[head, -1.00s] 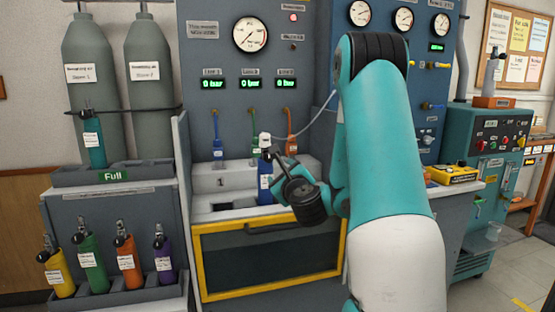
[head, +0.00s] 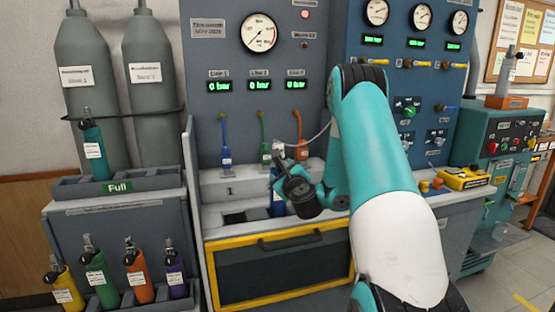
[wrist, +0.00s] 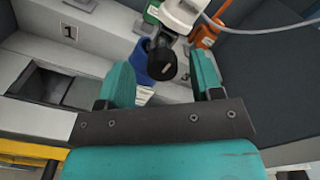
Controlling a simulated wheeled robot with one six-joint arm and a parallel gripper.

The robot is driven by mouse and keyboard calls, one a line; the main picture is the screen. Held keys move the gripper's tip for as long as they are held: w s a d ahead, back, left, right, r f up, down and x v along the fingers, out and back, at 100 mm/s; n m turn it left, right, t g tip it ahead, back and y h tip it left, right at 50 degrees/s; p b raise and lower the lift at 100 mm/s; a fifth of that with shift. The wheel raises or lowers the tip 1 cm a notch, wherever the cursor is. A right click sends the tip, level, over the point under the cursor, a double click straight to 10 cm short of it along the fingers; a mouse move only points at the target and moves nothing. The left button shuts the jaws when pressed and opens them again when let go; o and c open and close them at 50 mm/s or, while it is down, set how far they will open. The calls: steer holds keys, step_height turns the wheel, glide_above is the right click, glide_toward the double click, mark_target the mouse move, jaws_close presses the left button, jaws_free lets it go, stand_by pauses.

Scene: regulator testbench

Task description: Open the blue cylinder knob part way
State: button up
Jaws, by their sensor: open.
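The blue cylinder (head: 277,208) stands in the bench bay, partly hidden behind my gripper in the head view. In the wrist view its blue body (wrist: 143,62) shows beyond the fingers. Its black knob (wrist: 162,66) faces me and sits between my two teal fingertips, with gaps on both sides. A white regulator fitting (wrist: 180,14) with a grey hose is just above the knob. My gripper (wrist: 163,78) is open and holds nothing. In the head view my gripper (head: 284,168) is at the cylinder's top, and its fingers are hard to make out.
A slot marked 1 (wrist: 68,32) is left of the cylinder. An orange fitting (wrist: 207,33) is close to the right finger. The yellow-framed drawer (head: 285,270) is below. Colored cylinders (head: 140,270) stand in a rack at left.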

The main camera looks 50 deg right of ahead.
steer(key=shift+p+x, duration=0.3)
steer(key=shift+x, duration=0.65)
steer(key=shift+d, duration=0.1)
steer(key=shift+c, duration=0.4)
steer(key=c, duration=0.9)
steer(key=shift+o, duration=0.2)
steer(key=shift+n, duration=0.4)
steer(key=shift+n+b, duration=0.9)
steer(key=shift+n, duration=1.9)
